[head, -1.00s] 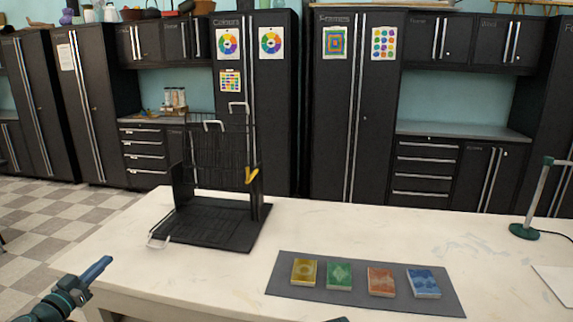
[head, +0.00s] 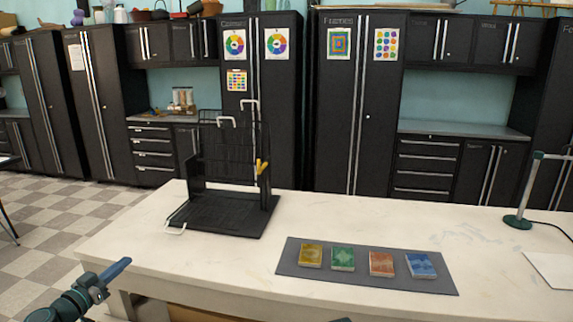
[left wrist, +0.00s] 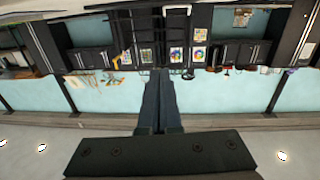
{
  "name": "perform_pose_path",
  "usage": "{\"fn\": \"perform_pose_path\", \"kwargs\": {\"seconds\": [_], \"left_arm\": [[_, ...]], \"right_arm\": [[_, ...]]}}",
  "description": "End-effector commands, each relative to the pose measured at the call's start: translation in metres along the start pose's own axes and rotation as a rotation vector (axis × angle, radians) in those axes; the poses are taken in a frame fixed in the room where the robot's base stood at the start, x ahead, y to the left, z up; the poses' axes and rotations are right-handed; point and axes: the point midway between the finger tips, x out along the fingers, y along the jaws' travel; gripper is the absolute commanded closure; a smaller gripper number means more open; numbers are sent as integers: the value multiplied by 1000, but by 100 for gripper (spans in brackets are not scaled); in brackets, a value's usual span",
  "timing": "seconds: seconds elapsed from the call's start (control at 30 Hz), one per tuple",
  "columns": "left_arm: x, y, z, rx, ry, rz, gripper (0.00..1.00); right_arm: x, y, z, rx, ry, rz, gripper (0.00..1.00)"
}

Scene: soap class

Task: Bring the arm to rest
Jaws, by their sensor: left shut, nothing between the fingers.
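My left gripper (head: 116,270) is at the lower left of the head view, off the table's left front edge, pointing up and to the right. Its fingers are shut with nothing between them. In the left wrist view its two dark fingers (left wrist: 160,105) lie side by side, and the picture is upside down, with cabinets and wall beyond. The left gripper touches nothing.
A white table (head: 360,222) spans the front. A black wire rack (head: 222,212) stands on its left part. A grey mat (head: 288,262) holds several coloured soap bars, from yellow (head: 311,255) to blue (head: 420,265). A green lamp base (head: 517,222) and white sheet (head: 550,268) are at right.

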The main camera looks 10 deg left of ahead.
Motion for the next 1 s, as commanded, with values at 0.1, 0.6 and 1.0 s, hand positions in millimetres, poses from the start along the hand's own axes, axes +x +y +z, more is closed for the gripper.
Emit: {"fn": "perform_pose_path", "kwargs": {"seconds": [0.1, 0.6, 1.0], "left_arm": [[12, 19, 5, -16, -35, 42, 100], [74, 207, 69, -140, -466, 386, 100], [25, 408, 148, -84, -1203, 489, 100]], "right_arm": [[-3, 0, 0, 0, 0, 0, 50], [-23, 2, 2, 0, 0, 0, 50], [-50, 5, 3, 0, 0, 0, 50]]}}
